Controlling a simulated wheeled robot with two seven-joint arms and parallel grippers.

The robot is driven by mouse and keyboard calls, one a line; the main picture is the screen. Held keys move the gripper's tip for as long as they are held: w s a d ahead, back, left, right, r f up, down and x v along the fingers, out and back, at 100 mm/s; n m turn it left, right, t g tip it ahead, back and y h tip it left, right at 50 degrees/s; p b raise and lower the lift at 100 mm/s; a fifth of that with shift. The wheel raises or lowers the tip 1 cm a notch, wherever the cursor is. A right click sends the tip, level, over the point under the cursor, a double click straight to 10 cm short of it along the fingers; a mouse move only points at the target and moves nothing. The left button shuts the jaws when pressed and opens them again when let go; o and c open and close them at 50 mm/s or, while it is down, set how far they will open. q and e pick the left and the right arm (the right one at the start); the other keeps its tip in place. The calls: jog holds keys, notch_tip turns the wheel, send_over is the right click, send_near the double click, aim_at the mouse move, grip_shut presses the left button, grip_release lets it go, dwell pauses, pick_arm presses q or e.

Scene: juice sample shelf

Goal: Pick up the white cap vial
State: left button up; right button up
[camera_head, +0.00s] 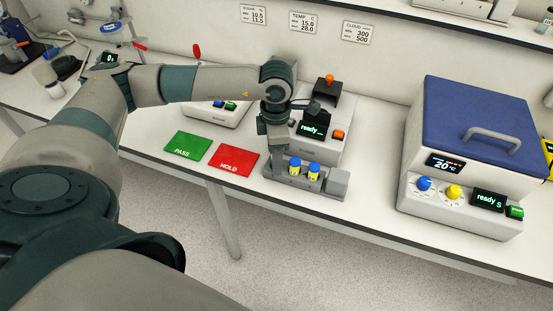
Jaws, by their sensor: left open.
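My left gripper (273,165) points down at the left end of a grey vial rack (337,184). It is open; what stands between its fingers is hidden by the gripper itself. Two vials with blue caps and yellow bodies stand upright in the rack just right of the gripper: a nearer-left blue cap vial (295,167) and a right blue cap vial (313,172). I see no white cap vial; the gripper covers that end of the rack. My right gripper is not in view.
A green PASS mat (188,146) and a red HOLD mat (233,160) lie left of the rack. Behind it stands a grey instrument (321,148) reading "ready". A large blue-lidded machine (480,125) stands at right. The bench front edge runs close below the rack.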

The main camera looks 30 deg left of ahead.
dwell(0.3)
pick_arm(q)
grip_shut()
jog(key=shift+w+r+b, duration=0.1)
jog(key=shift+r+b, duration=0.3)
jog(key=shift+r, duration=0.2)
notch_tip(320, 180, up, 8)
jog(key=b, duration=0.3)
jog(key=shift+f, duration=0.25)
jog(key=shift+r, duration=0.65)
jog(key=shift+d, duration=0.1)
